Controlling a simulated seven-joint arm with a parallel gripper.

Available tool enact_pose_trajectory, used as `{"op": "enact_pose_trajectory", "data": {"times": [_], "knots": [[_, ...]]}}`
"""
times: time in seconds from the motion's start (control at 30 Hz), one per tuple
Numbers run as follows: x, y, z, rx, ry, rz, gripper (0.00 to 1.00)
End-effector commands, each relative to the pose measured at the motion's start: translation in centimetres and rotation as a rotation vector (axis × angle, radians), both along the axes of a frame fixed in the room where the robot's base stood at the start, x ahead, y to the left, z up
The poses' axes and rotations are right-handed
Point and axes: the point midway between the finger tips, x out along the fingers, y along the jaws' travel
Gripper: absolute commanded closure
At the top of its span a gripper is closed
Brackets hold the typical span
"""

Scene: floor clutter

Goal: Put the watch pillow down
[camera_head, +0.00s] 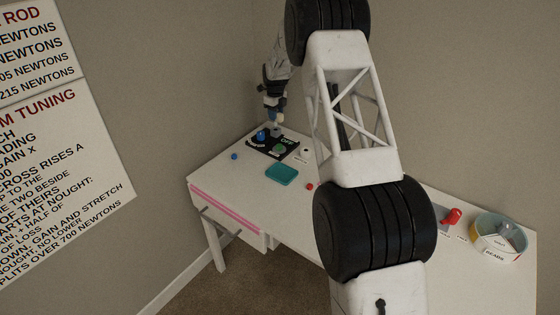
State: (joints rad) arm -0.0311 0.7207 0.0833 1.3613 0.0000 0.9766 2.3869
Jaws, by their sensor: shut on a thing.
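My gripper (272,115) is at the far end of the white table, pointing down over the back of a dark tray. It is shut on a small greyish thing (276,129), which I take to be the watch pillow. The thing is tiny in this view and partly covered by the fingers. I cannot tell whether it touches the tray or hangs just above it. The dark tray (259,147) carries a blue round piece (262,135) to the left of the gripper and a green round piece (280,149) in front.
A teal square (282,174), a blue bit (234,156), a red bit (309,186) and a small white piece (305,153) lie around the tray. A round divided container (498,257) and a red object (452,216) are at right. My arm hides the table's middle.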

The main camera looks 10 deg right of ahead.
Motion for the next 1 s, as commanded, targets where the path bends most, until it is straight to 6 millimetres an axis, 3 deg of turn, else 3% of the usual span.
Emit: {"op": "enact_pose_trajectory", "data": {"times": [0.37,1.0], "knots": [[-4.3,0.2,0.7,0.0,-0.001,0.0,1.0],[-14.8,0.4,1.1,0.001,-0.001,0.0,1.0]]}}
